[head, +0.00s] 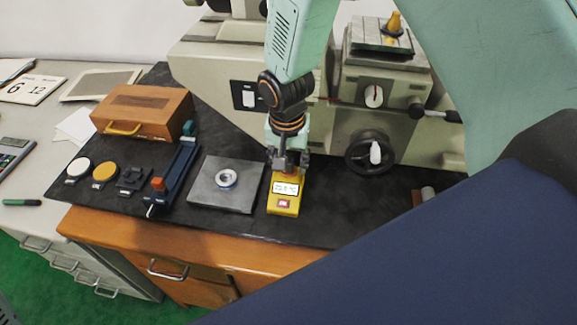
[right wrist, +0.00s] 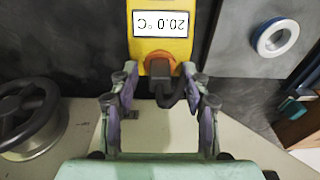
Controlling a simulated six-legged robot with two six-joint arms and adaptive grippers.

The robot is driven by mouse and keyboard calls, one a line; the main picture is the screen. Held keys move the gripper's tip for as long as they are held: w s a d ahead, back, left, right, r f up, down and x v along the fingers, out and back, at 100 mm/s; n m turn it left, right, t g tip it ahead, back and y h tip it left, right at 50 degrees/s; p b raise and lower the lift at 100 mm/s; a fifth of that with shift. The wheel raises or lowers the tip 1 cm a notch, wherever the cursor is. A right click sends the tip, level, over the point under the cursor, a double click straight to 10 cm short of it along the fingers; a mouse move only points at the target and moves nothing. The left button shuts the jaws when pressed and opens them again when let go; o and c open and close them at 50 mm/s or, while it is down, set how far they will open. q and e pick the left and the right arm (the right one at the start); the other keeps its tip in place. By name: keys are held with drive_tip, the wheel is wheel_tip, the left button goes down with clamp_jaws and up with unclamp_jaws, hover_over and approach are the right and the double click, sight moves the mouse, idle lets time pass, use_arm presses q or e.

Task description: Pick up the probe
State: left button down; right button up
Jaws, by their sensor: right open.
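A yellow thermometer (head: 284,205) lies on the black mat, its display lit; in the right wrist view its body (right wrist: 160,47) reads 20.0 °C, upside down. A dark piece with an orange collar, which looks like the probe (right wrist: 163,80), sits at the thermometer's end. My right gripper (head: 289,160) is over that end and hides the probe in the head view. In the right wrist view the fingers of my right gripper (right wrist: 161,98) stand apart on either side of the probe, with gaps visible. My left gripper is not in view.
A bearing ring (head: 227,179) sits on a grey metal plate (head: 208,195) left of the thermometer. A blue stand (head: 180,172), a wooden box (head: 143,110) and small round pieces lie farther left. A machine with a handwheel (head: 370,152) stands behind.

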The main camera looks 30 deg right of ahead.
drive_tip(key=shift+s+r, duration=0.15)
drive_tip(key=shift+s, duration=0.05)
drive_tip(key=shift+c, duration=0.3)
drive_tip(key=shift+w+f, duration=0.2)
drive_tip(key=shift+w, duration=0.15)
drive_tip(key=c, duration=0.5)
drive_tip(key=shift+c, duration=0.6)
drive_tip(key=shift+s+r, duration=0.15)
drive_tip(key=shift+s, duration=0.15)
clamp_jaws()
drive_tip(key=shift+w, duration=0.15)
